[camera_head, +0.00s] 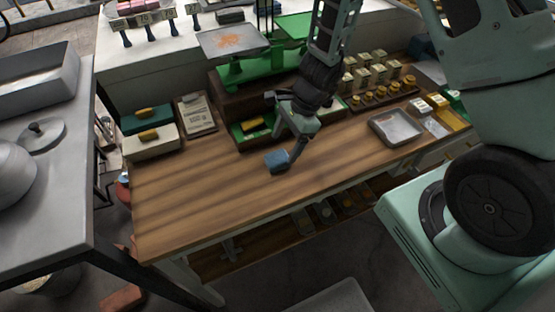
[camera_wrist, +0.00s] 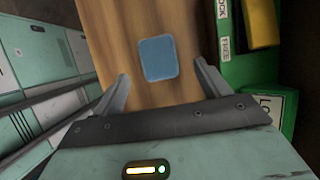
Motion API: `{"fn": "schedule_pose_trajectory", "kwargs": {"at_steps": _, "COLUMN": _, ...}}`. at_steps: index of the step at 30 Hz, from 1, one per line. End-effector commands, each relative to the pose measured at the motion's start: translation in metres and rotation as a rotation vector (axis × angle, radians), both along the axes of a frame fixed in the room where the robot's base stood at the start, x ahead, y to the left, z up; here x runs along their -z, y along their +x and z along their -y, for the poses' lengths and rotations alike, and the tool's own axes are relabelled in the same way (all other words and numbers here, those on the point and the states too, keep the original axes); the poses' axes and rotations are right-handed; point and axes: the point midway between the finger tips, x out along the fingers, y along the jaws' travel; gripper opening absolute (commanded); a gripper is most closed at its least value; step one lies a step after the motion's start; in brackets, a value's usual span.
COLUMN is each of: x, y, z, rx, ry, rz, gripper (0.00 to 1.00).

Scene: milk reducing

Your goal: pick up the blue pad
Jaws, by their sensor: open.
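The blue pad (camera_head: 277,161) lies on the wooden table (camera_head: 215,200), near its middle. In the wrist view the blue pad (camera_wrist: 158,59) is a rounded rectangle on the wood, ahead of my gripper (camera_wrist: 163,84) and between the lines of its two fingers. My gripper is open and nothing is between its fingers. In the head view my gripper (camera_head: 293,146) is pointed down, right at the pad's right side; a finger partly overlaps the pad's edge there. I cannot tell whether it touches the pad.
Behind the pad is a green box (camera_head: 252,128) with a yellow block, below a green scale (camera_head: 240,68). A metal tray (camera_head: 396,127) lies to the right. Cream and green boxes (camera_head: 150,142) and a clipboard (camera_head: 196,114) stand at the back left. The table's front left is clear.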

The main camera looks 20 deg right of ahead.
Motion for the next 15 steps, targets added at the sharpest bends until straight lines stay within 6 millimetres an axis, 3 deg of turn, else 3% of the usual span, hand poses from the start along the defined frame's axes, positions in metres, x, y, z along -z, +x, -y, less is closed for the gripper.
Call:
{"fn": "schedule_pose_trajectory", "kwargs": {"at_steps": 9, "x": 0.037, "y": -0.003, "z": -0.017, "rx": -0.002, "ry": 0.000, "rz": -0.004, "gripper": 0.75}}
{"fn": "schedule_pose_trajectory", "kwargs": {"at_steps": 15, "x": 0.044, "y": -0.003, "z": -0.019, "rx": -0.003, "ry": -0.001, "rz": -0.001, "gripper": 0.75}}
